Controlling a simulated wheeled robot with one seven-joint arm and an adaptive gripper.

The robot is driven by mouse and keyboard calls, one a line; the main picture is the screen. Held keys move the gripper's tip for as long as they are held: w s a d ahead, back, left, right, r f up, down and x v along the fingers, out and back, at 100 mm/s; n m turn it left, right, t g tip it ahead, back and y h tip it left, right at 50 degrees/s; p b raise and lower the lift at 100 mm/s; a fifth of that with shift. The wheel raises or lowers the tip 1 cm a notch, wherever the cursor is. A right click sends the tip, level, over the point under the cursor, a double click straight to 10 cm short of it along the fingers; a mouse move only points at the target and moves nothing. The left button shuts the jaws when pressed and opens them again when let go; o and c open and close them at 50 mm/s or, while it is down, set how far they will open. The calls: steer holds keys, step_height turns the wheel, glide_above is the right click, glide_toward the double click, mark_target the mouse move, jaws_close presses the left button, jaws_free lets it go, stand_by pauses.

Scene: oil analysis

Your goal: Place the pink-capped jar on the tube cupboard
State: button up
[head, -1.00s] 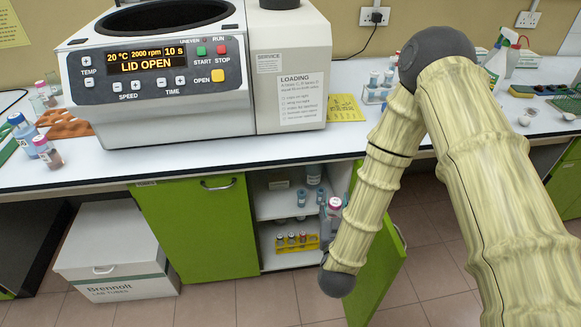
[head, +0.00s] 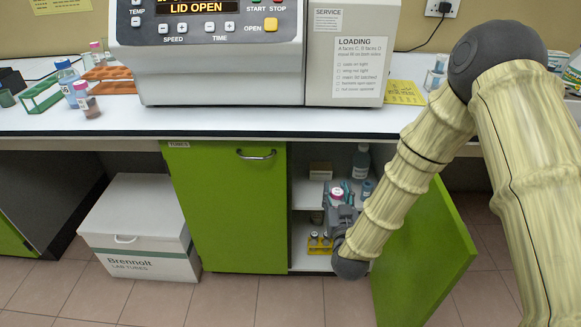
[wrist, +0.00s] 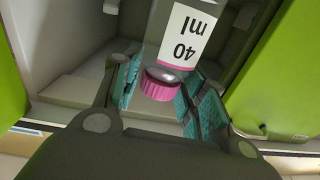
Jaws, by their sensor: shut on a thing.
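My gripper (head: 340,196) is shut on the pink-capped jar (head: 337,193), at the open right side of the green tube cupboard (head: 230,210) marked TUBES. In the wrist view the jar's pink cap (wrist: 161,85) and its white "40 ml" label (wrist: 190,38) show between the teal finger pads. The cupboard's left door is shut and its right door (head: 425,250) stands open. My forearm and gripper hide part of the shelves. I cannot tell whether the jar touches a shelf.
Inside, a bottle (head: 361,160) and a box (head: 320,170) stand on the upper shelf, and a yellow rack (head: 319,243) stands low down. A white lab tubes box (head: 140,230) is on the floor to the left. The centrifuge (head: 215,60) is on the bench above.

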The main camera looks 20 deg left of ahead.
steer(key=w+a+f+n+y+b, duration=0.1)
steer(key=a+f+n+y+b, duration=0.1)
steer(key=a+f+b, duration=0.35)
steer(key=w+a+f+b, duration=0.1)
steer(key=w+a+b, duration=0.4)
steer(key=w, duration=0.4)
steer(key=w+a+f+b, duration=0.1)
steer(key=w+a+b, duration=0.3)
steer(key=w, duration=0.6)
steer(key=w+a+f+g+b, duration=0.1)
steer(key=w+a+b, duration=0.4)
steer(key=w, duration=0.5)
steer(key=shift+a+b, duration=0.3)
steer(key=shift+a, duration=0.8)
steer(key=o, duration=1.2)
steer(key=shift+f, duration=0.1)
steer(key=shift+o, duration=0.2)
